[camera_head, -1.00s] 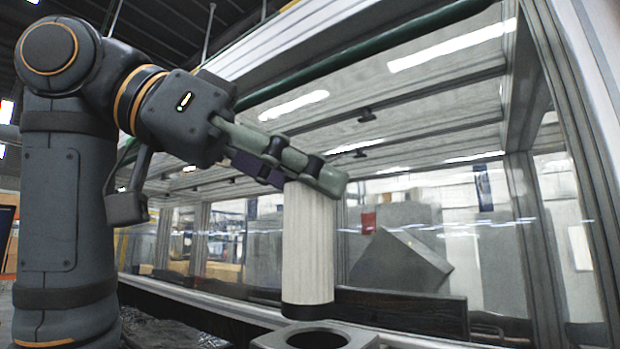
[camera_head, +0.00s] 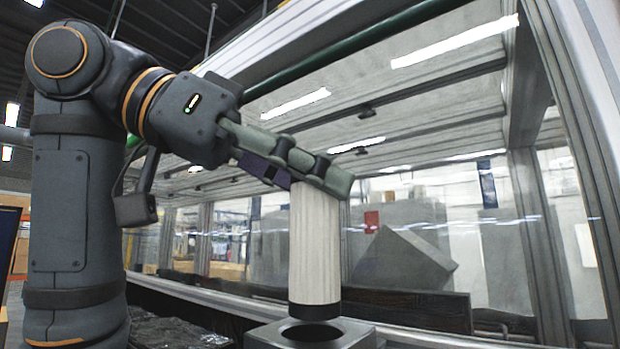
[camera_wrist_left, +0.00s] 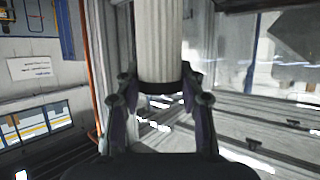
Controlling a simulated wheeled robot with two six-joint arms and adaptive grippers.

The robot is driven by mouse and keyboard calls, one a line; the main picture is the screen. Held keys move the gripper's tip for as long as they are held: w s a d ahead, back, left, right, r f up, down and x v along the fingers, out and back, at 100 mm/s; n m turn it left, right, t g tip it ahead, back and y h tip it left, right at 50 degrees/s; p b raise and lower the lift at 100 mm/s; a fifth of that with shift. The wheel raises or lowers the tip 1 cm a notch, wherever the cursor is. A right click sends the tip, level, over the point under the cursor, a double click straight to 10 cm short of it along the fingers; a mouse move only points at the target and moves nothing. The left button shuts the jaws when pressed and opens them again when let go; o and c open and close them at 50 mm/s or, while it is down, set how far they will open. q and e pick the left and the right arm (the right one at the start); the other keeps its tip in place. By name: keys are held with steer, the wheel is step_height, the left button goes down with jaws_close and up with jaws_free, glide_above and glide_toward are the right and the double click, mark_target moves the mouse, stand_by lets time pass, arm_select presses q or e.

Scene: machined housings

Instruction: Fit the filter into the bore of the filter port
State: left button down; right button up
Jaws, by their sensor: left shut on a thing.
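The filter (camera_head: 315,245) is a white ribbed cylinder with a dark band at its lower end. My left gripper (camera_head: 325,178) is shut on its upper end and holds it upright. The filter port (camera_head: 360,338) is a grey block with a round dark bore, at the bottom of the head view. The filter's lower end is just above the bore, and I cannot tell whether it touches the rim. In the left wrist view the filter (camera_wrist_left: 158,40) stands between the fingers of the left gripper (camera_wrist_left: 158,92). My right gripper is not in view.
A metal-framed enclosure with clear panels stands behind the port, its upright post (camera_head: 545,200) at the right. A tilted grey block (camera_head: 405,262) and a dark bar (camera_head: 410,308) lie behind the filter. A dark textured surface (camera_head: 175,330) is at lower left.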

mark_target(307, 243)
arm_select(q)
steer(key=shift+s+a, duration=0.15)
steer(key=shift+a, duration=0.1)
steer(key=shift+d, duration=0.1)
stand_by(0.7)
steer(key=shift+f+b, duration=1.5)
steer(key=shift+b, duration=0.05)
steer(key=shift+f+b, duration=1.35)
steer(key=c, duration=0.7)
jaws_free()
steer(key=shift+c, duration=0.2)
step_height(307, 243, up, 9)
steer(key=shift+s+f, duration=0.1)
steer(key=shift+f, duration=0.05)
steer(key=shift+r, duration=0.7)
